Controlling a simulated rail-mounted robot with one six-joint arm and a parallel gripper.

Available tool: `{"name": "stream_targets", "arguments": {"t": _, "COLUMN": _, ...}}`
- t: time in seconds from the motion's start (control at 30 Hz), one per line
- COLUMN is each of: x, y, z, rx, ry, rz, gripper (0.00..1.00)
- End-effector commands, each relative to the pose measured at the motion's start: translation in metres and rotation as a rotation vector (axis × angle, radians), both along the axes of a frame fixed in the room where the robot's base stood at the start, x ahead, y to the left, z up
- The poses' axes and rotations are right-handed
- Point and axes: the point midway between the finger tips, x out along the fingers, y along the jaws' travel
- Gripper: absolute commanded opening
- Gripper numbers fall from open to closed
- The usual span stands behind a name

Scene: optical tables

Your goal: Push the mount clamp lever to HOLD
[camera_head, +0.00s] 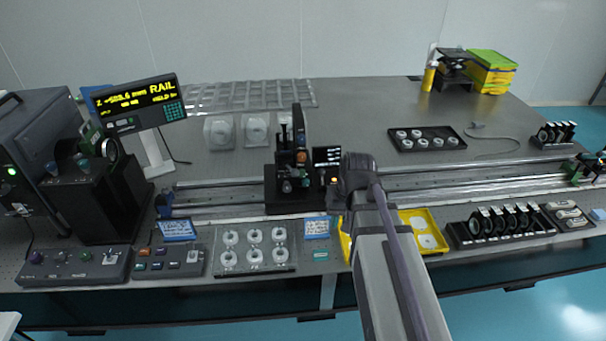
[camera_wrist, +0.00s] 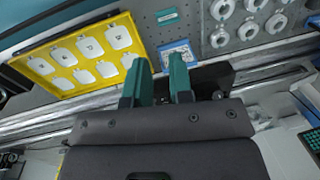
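The black optical mount (camera_head: 290,170) stands on its carriage on the rail at the centre of the table, with an orange knob and a small dark display (camera_head: 327,156) on its right. I cannot pick out the clamp lever or its HOLD marking at this size. My gripper is at the end of my arm just right of the mount in the head view; its fingers are hidden there. In the wrist view my gripper (camera_wrist: 160,70) shows two teal fingers apart with nothing between them. A dark part (camera_wrist: 212,78), probably the mount's base, lies right of the fingers, partly hidden.
A yellow tray (camera_wrist: 40,65) with white pieces lies by the front edge, under my arm. A tray of white rings (camera_head: 254,268) is left of it. Several black-framed optics (camera_head: 500,224) stand at right. The readout (camera_head: 138,103) and dark housing (camera_head: 95,195) are left.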

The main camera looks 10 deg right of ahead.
Motion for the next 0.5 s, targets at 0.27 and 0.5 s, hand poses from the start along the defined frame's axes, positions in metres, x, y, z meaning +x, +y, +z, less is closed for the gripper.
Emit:
{"name": "stream_targets", "arguments": {"t": 0.27, "x": 0.161, "y": -0.098, "z": 0.041, "rx": 0.716, "ry": -0.181, "rz": -0.153, "gripper": 0.00}}
{"name": "stream_targets", "arguments": {"t": 0.5, "x": 0.176, "y": -0.083, "z": 0.074, "rx": 0.924, "ry": -0.242, "rz": -0.084, "gripper": 0.00}}
